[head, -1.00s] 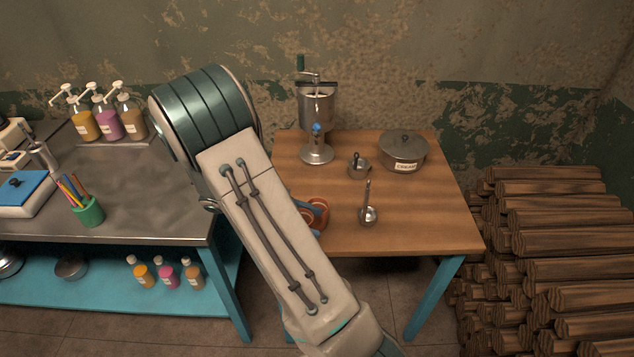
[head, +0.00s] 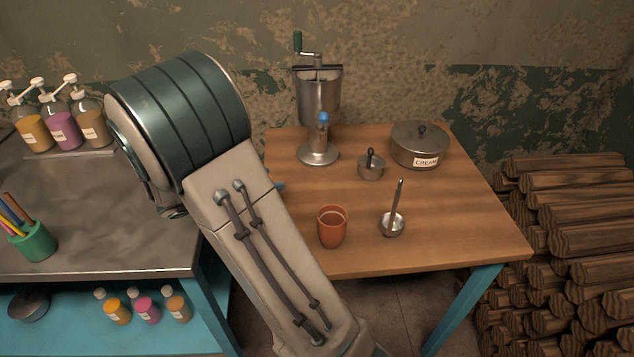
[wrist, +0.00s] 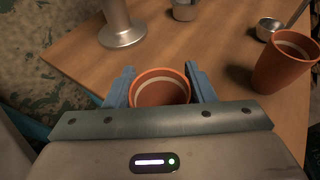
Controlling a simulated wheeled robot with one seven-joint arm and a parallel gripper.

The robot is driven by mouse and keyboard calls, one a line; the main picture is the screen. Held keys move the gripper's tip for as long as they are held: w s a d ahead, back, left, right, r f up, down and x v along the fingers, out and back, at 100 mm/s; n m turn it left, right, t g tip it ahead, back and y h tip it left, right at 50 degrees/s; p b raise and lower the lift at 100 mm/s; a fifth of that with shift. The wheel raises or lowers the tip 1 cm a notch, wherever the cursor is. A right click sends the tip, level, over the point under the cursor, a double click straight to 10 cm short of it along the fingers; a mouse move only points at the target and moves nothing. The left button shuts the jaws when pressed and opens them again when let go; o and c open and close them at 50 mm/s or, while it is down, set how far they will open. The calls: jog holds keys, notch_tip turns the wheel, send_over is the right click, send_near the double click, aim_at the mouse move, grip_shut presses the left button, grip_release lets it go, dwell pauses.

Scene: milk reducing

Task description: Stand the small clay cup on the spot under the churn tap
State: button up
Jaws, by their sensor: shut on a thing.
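My gripper (wrist: 160,88) is shut on a clay cup (wrist: 160,91), its blue fingers on either side of the rim. The arm hides this cup in the head view, where only a blue fingertip (head: 280,186) shows. A second clay cup (head: 332,228) stands upright near the table's front edge; it is at the right in the wrist view (wrist: 284,62). The steel churn (head: 319,100) stands at the back of the table, with a blue-handled tap (head: 323,120) above its round foot (head: 318,154). The held cup is apart from the churn; its height over the table is unclear.
A small lidded pot (head: 371,168), a ladle in a metal cup (head: 392,225) and a large pot labelled cream (head: 420,146) stand right of the churn on the wooden table (head: 450,210). A metal counter (head: 110,220) is left. Stacked logs (head: 560,240) are right.

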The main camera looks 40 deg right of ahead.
jog(key=d, duration=1.8)
jog(key=shift+w+d, duration=0.1)
jog(key=shift+w, duration=0.15)
jog(key=shift+d+f, duration=0.1)
jog(key=shift+f+b, duration=0.4)
jog(key=shift+f, duration=1.4)
jog(key=o, duration=1.1)
